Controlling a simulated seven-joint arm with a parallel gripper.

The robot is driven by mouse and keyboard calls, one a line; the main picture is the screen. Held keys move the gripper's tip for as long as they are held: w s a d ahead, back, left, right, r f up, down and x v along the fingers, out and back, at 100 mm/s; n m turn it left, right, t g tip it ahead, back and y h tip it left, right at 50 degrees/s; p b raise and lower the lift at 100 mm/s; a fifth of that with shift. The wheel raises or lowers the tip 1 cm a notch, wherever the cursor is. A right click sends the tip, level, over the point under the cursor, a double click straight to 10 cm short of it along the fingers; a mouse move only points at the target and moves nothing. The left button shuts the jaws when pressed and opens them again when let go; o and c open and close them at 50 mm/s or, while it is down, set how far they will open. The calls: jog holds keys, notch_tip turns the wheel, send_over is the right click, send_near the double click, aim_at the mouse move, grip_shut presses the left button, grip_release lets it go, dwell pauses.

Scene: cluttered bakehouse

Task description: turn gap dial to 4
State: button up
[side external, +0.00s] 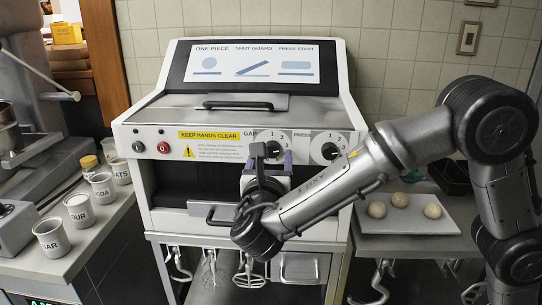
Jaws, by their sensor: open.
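The gap dial (272,147) is a black knob on the machine's white front panel, under the label GAP, with numbers such as 1, 2 and 3 beside it. My gripper (272,162) is directly in front of and just below it, its fingers raised toward the panel and open. The fingers and wrist hide the lower part of the dial. I cannot tell whether they touch the knob or which number it points to. A similar press dial (328,150) is to the right.
A red button (163,147) and a yellow warning label sit left on the panel. The guard handle (238,104) is above. Labelled cups (80,211) line the left counter. A tray (408,226) with dough balls is at right. Hooks and whisks hang below.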

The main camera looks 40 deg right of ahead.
jog(key=shift+w+d, duration=0.35)
jog(key=shift+w, duration=0.05)
grip_shut()
dwell(0.4)
jog(key=m, duration=0.4)
jog(key=shift+a+m, duration=0.1)
jog(key=shift+m, duration=1.8)
